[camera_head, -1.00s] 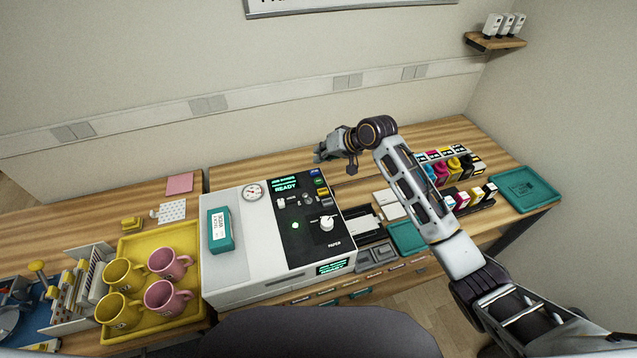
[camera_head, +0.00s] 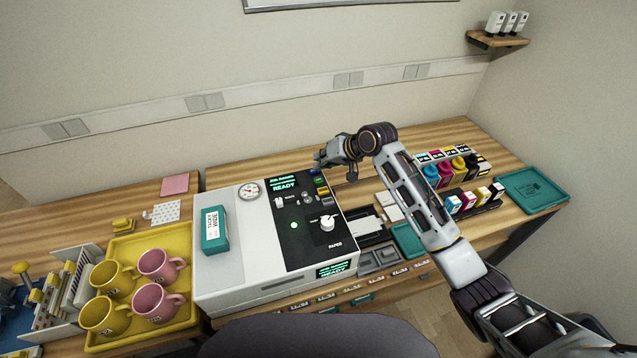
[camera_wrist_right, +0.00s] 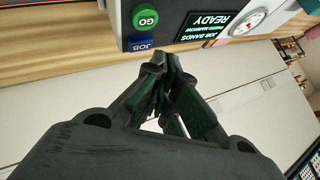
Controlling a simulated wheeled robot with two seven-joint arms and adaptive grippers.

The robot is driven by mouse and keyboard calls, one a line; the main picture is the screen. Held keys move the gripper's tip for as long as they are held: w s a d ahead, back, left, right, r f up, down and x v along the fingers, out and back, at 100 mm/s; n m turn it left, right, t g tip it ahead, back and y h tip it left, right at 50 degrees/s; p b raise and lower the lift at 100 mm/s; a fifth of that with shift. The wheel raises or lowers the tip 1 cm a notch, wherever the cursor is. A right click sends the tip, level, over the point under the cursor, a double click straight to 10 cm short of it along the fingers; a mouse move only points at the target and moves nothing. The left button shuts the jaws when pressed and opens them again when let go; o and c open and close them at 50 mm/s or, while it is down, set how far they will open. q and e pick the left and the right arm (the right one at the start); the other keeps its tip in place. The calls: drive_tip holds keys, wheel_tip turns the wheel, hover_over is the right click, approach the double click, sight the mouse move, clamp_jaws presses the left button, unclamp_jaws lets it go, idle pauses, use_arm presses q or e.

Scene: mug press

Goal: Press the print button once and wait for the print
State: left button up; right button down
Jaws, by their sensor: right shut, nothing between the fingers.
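The printer (camera_head: 228,271) stands on the bench with a black control panel (camera_head: 298,250). Its screen (camera_head: 284,184) reads READY; the screen (camera_wrist_right: 207,22) also shows in the right wrist view. A round green GO button (camera_wrist_right: 145,17) and a blue JOB button (camera_wrist_right: 141,44) sit at the panel's edge in that view. The green button (camera_head: 319,181) is small in the head view. My right gripper (camera_head: 317,167) is at the panel's far right corner, shut and empty. In the wrist view its fingertips (camera_wrist_right: 166,66) are just beside the JOB button, apart from GO. My left gripper is not in view.
A yellow tray (camera_head: 188,317) with yellow and pink mugs stands left of the printer. A teal box (camera_head: 215,230) lies on the printer's top. Ink bottles (camera_head: 458,168), cartridges (camera_head: 468,202) and a teal tray (camera_head: 540,205) are on the right.

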drive_tip(key=shift+f, duration=1.3)
drive_tip(key=shift+f, duration=0.4)
idle(0.5)
drive_tip(key=shift+f, duration=0.5)
idle(1.5)
drive_tip(key=shift+r+p, duration=0.1)
drive_tip(key=shift+p, duration=0.25)
drive_tip(key=shift+r+p, duration=0.85)
drive_tip(key=shift+p, duration=0.15)
drive_tip(key=shift+r+p, duration=1.3)
drive_tip(key=shift+p, duration=0.1)
drive_tip(key=shift+r+p, duration=0.5)
drive_tip(key=shift+r, duration=0.7)
